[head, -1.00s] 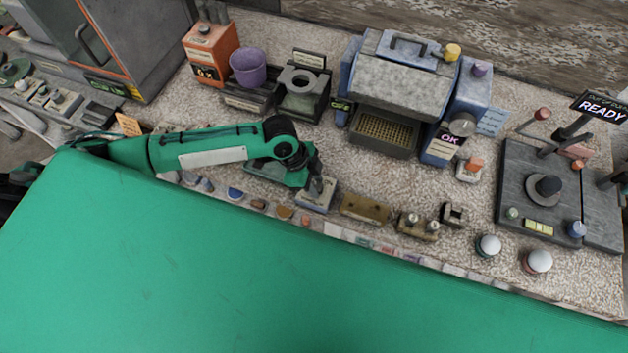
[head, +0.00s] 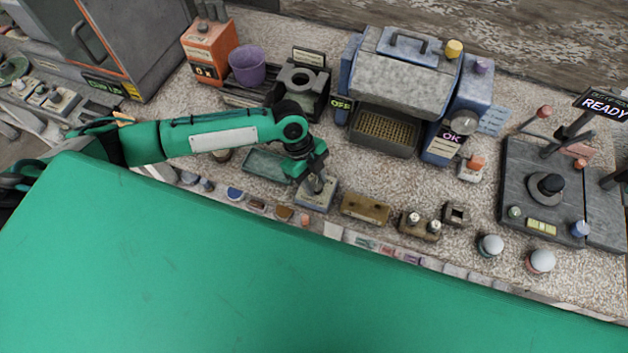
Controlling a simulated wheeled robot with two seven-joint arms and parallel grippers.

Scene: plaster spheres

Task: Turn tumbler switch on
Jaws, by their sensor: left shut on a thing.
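A small grey-blue switch box (head: 314,203), which looks like the tumbler switch, sits near the front edge of the counter in the head view. My left gripper (head: 317,188) points down onto its top and is shut on what seems to be its lever. The fingers hide most of the lever, so I cannot tell its tilt. My right gripper is not in view.
A brown two-hole block (head: 366,208) and a brown block with two pale knobs (head: 420,226) stand to the right. A shallow green tray (head: 266,164) lies behind left.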

